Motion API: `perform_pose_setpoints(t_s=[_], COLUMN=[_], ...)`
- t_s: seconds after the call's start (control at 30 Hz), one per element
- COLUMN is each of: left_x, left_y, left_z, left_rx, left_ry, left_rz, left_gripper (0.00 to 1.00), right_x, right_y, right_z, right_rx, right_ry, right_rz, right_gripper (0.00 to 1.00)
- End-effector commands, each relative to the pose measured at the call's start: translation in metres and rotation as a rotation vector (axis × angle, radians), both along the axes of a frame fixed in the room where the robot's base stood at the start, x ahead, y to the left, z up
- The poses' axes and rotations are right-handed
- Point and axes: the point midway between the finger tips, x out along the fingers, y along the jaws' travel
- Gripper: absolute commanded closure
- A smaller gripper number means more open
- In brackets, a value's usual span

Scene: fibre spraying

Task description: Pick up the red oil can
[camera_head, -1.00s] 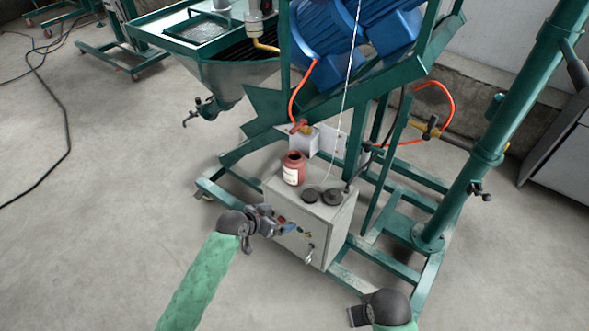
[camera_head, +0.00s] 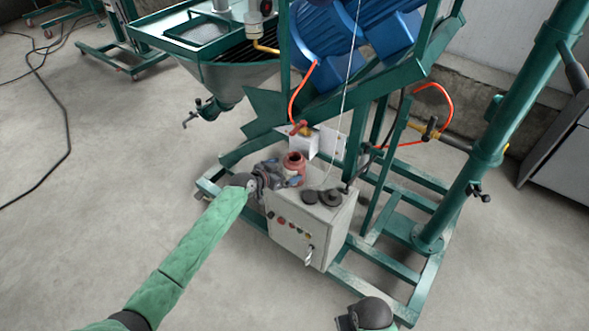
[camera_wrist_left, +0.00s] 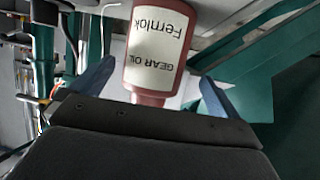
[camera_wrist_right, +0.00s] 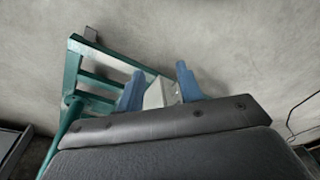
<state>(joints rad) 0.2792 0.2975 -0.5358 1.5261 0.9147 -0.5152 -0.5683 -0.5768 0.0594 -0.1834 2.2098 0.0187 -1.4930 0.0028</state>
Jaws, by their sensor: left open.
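The red oil can (camera_head: 293,163) stands upright on top of the grey control box, near its back left edge. In the left wrist view the can (camera_wrist_left: 158,45) shows a white label reading "GEAR OIL" and lies between the two blue fingers. My left gripper (camera_head: 283,178) is open at the can, one finger on each side, with a gap visible between fingers and can. My right gripper (camera_wrist_right: 160,85) is open and empty, with its blue fingers apart; in the head view only part of the right arm shows at the bottom edge.
The grey control box (camera_head: 300,240) has buttons on its front and dark round caps (camera_head: 330,197) on top, right of the can. A green steel frame (camera_head: 400,265) surrounds it. A blue motor (camera_head: 330,35) is above.

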Motion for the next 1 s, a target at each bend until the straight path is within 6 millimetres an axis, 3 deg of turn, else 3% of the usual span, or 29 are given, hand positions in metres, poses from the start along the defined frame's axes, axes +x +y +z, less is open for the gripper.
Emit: perform_pose_setpoints(t_s=[0.5, 0.87, 0.9, 1.0], left_x=[0.023, 0.029, 0.028, 0.028], left_y=[-0.032, -0.037, -0.037, -0.037], left_z=[-0.017, -0.022, -0.022, -0.022], left_rx=[0.0, 0.002, 0.002, 0.002], left_ry=[0.003, 0.001, 0.001, 0.001], left_rz=[0.001, 0.001, 0.001, 0.001], left_gripper=[0.0, 0.0, 0.02, 0.22], right_x=[0.0, -0.001, -0.001, -0.001], right_y=[-0.003, -0.003, -0.003, -0.003], right_z=[-0.074, -0.084, -0.084, -0.084], right_rx=[-0.012, -0.012, -0.012, -0.012], right_ry=[0.007, 0.006, 0.006, 0.006], right_rz=[0.0, 0.0, 0.0, 0.0], right_gripper=[0.64, 0.64, 0.64, 0.64])
